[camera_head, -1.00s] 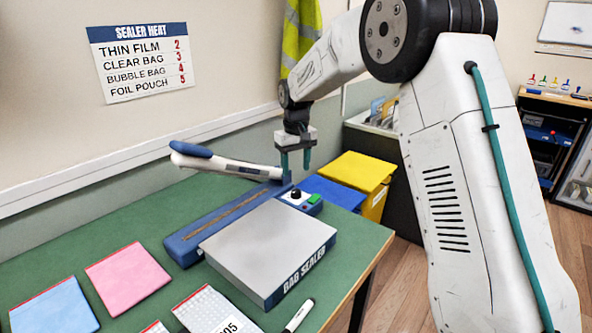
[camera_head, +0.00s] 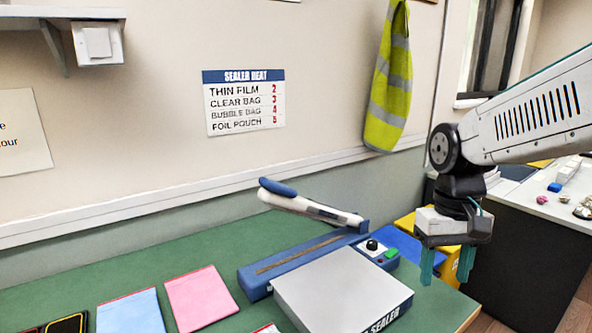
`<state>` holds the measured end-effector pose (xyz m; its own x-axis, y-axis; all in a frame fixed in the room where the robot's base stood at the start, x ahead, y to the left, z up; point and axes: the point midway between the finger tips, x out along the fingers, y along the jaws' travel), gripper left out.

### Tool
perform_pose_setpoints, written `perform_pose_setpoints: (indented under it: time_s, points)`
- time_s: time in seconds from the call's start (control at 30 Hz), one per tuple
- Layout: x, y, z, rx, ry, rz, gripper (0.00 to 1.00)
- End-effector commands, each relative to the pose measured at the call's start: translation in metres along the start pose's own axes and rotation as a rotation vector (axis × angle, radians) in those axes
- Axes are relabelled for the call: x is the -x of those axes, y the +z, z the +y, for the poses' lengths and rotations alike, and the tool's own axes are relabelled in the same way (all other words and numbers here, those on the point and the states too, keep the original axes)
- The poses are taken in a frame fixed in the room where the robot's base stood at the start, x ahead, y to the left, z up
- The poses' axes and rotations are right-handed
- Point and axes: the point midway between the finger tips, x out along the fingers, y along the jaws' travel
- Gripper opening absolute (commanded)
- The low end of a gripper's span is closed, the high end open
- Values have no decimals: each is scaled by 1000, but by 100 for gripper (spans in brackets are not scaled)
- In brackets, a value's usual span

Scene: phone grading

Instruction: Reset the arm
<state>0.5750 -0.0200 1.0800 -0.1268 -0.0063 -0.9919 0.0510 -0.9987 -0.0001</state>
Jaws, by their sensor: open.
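My gripper (camera_head: 446,264) hangs from my arm at the right of the head view. Its two teal fingers point down and stand apart, with nothing between them. It is in the air to the right of the bag sealer (camera_head: 342,285), in front of the yellow bin (camera_head: 449,262) in the picture. The sealer's lever (camera_head: 312,208) is raised, with its blue handle end to the upper left.
The green table (camera_head: 130,266) carries a blue bag (camera_head: 130,314) and a pink bag (camera_head: 201,299) at the front left. A dark cabinet (camera_head: 525,255) stands at the right. A hi-vis vest (camera_head: 389,85) hangs on the wall beside the sealer heat sign (camera_head: 244,102).

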Motion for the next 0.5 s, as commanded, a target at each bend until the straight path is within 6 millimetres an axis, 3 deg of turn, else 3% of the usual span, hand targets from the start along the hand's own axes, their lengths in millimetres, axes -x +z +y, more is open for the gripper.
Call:
perform_pose_setpoints:
  time_s: [0.03, 0.1, 0.3, 0.5]
  points:
    - [2, 24, 1, -8, 0, 17, 52]
    - [0, 53, 1, -18, 0, 35, 52]
    - [-9, 123, 2, -40, 0, 106, 52]
    - [-10, 154, 3, -49, 2, 196, 52]
